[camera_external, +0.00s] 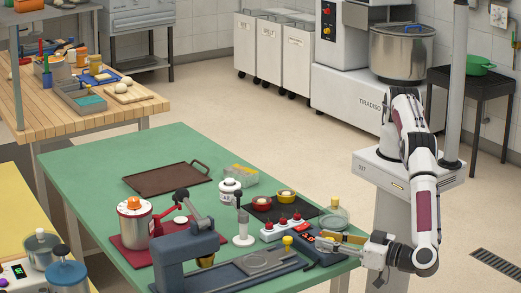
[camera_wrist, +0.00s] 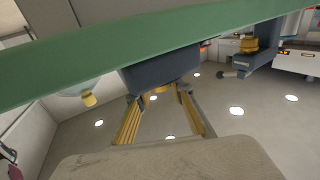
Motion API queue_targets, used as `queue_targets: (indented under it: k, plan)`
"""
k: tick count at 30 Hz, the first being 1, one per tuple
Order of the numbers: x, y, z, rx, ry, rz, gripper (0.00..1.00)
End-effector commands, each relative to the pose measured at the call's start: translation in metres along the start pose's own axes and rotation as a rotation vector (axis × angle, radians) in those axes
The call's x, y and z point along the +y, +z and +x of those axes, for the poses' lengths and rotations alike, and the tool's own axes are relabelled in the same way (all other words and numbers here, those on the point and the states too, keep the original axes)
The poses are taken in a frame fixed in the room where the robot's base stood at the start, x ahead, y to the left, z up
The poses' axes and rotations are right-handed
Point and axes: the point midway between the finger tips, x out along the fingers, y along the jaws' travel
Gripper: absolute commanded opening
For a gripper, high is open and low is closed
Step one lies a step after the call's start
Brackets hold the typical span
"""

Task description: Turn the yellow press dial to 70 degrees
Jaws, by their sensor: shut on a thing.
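My gripper (camera_external: 326,240) is at the front right edge of the green table, beside the blue-grey press (camera_external: 262,262). In the wrist view, my gripper (camera_wrist: 160,95) has its two yellow-faced fingers reaching to a dark blue-grey housing (camera_wrist: 160,68). The yellow dial (camera_wrist: 158,89) shows as a small yellow piece between the fingertips, and they are shut on it. The fingers hide most of the dial, so its angle cannot be read. In the external view the fingers cover the dial's place. A small yellow knob (camera_external: 287,241) stands upright near the press's red display (camera_external: 305,236).
A box with several red buttons (camera_external: 283,227), a white-based plunger (camera_external: 243,238) and a glass flask (camera_external: 334,217) stand close to my gripper. A pot with an orange dial (camera_external: 133,222) is farther left. The green table top (camera_external: 90,165) is clear at the back left.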

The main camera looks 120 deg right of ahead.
Motion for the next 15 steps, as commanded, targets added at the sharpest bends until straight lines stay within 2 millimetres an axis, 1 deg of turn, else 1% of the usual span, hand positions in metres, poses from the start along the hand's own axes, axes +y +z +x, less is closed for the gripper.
queue_targets:
  k: [10,11,12,13,15]
  plan:
    - [0.0008,0.0005,-0.0001,0.0,0.003,-0.002,0.0]
    - [0.0008,0.0004,0.0,0.0,0.003,-0.002,0.27]
    - [0.0008,0.0005,0.0,0.0,0.003,-0.002,0.37]
    - [0.0007,0.0004,0.0,0.0,0.002,-0.002,0.39]
    - [0.0006,0.0004,0.0,0.0,0.002,-0.001,0.39]
